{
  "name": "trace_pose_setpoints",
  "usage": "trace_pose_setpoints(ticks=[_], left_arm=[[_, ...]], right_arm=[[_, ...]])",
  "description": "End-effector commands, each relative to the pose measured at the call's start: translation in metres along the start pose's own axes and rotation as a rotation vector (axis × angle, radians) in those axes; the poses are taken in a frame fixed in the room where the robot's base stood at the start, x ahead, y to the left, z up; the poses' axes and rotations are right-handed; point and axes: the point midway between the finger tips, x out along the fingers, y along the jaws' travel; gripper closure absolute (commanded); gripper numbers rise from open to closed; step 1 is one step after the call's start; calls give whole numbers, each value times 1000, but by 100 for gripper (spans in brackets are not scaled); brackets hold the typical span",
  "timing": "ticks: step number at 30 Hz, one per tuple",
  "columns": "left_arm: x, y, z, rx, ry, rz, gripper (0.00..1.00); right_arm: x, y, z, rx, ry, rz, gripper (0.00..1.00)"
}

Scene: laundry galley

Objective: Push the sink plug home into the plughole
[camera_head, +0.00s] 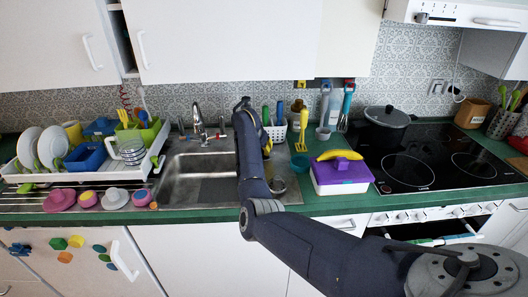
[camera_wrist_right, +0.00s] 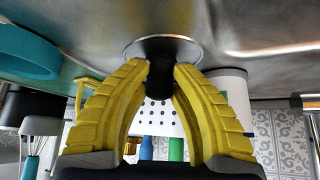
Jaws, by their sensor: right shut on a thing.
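In the right wrist view, the two yellow fingers of my right gripper (camera_wrist_right: 161,68) are shut on a dark sink plug (camera_wrist_right: 172,79). The plug stands at the plughole, whose shiny metal rim (camera_wrist_right: 130,50) circles it. How deep the plug sits in the plughole cannot be told. In the head view, my right arm reaches over the steel sink (camera_head: 190,172), and a little yellow of its gripper (camera_head: 267,147) shows at the sink's right side. The arm hides the plug and plughole there. My left gripper is not in view.
The tap (camera_head: 198,125) stands behind the sink. A white dish rack (camera_head: 150,165) with plates and cups is left. A perforated caddy (camera_head: 277,133) stands behind my gripper.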

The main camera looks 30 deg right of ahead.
Motion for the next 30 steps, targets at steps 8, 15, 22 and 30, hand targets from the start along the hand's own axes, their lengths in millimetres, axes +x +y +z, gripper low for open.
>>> trace_pose_setpoints(ticks=[8,15,22,30], left_arm=[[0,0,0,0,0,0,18],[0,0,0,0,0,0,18],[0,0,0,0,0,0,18],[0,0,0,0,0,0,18]], right_arm=[[-4,0,-2,-1,-2,1,100],[-14,0,-9,-1,0,0,100],[-23,0,-15,0,-1,-1,100],[-35,0,-24,0,0,-1,100]])
